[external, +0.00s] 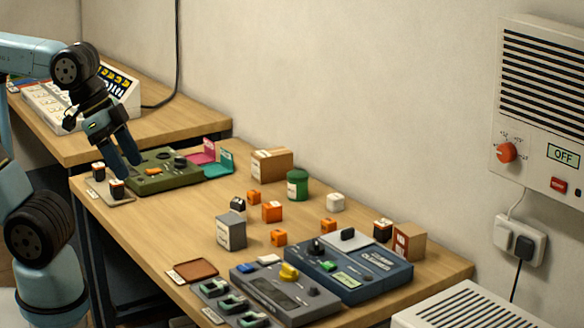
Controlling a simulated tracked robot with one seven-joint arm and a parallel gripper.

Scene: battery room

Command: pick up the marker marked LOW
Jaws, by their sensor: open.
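No lettering that reads LOW can be made out from here, so I cannot tell which thing is the LOW marker. My gripper (127,164) is open and points down near the left end of the green device. Nothing shows between its blue fingers. It is left of the pink and teal pieces and apart from them.
A small tray (123,198) with black-and-orange blocks lies just below my gripper. Several orange cubes, a green canister (298,184), a cardboard box (272,164) and a grey box (231,231) stand mid-table. Grey and blue devices (350,266) fill the right end. Bare wood lies left of the grey box.

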